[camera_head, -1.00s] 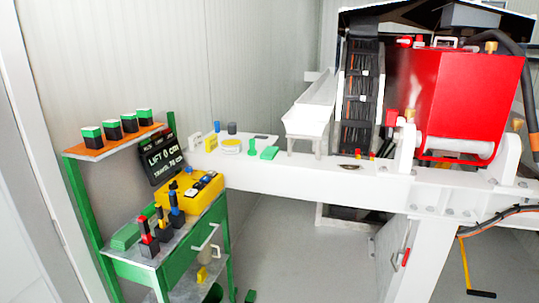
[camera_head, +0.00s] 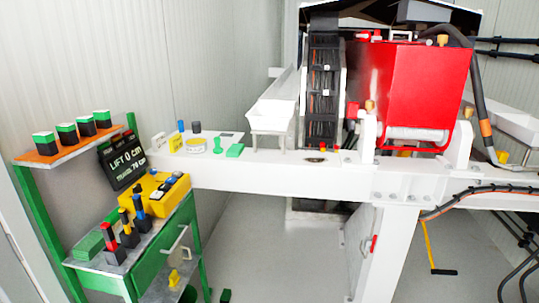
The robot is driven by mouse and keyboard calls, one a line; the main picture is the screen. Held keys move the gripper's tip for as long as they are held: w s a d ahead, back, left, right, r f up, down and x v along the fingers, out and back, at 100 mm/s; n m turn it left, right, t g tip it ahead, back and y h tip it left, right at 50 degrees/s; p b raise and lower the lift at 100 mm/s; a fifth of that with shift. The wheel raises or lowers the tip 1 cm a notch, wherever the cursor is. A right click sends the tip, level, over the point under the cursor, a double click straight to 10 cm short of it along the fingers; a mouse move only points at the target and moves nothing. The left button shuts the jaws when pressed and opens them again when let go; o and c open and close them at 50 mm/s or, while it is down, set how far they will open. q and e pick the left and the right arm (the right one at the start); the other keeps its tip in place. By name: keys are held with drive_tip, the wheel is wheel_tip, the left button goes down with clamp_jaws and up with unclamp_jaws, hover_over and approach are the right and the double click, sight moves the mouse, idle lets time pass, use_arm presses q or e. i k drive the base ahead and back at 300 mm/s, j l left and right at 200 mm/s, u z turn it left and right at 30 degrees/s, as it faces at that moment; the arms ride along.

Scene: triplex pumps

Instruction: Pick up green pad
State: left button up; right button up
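A flat green pad (camera_head: 235,150) lies on the white beam (camera_head: 285,172), right of a small green knob-like piece (camera_head: 217,144). Another flat green block (camera_head: 88,246) lies on the grey top of the green cart at lower left. A small green item (camera_head: 225,295) is on the floor by the cart, cut by the bottom edge. I cannot tell from the picture which of these is the task's pad. Neither of my grippers shows in the head view.
A shelf (camera_head: 62,151) above holds several green-topped blocks. A black display (camera_head: 122,165) reads lift 0 cm. A red machine (camera_head: 415,90) stands right.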

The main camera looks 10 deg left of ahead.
sight(235, 150)
drive_tip(key=i+j+z, duration=0.1)
drive_tip(key=i, duration=0.3)
drive_tip(key=i+j+z, duration=0.1)
drive_tip(key=i+j, duration=0.15)
drive_tip(key=i, duration=0.2)
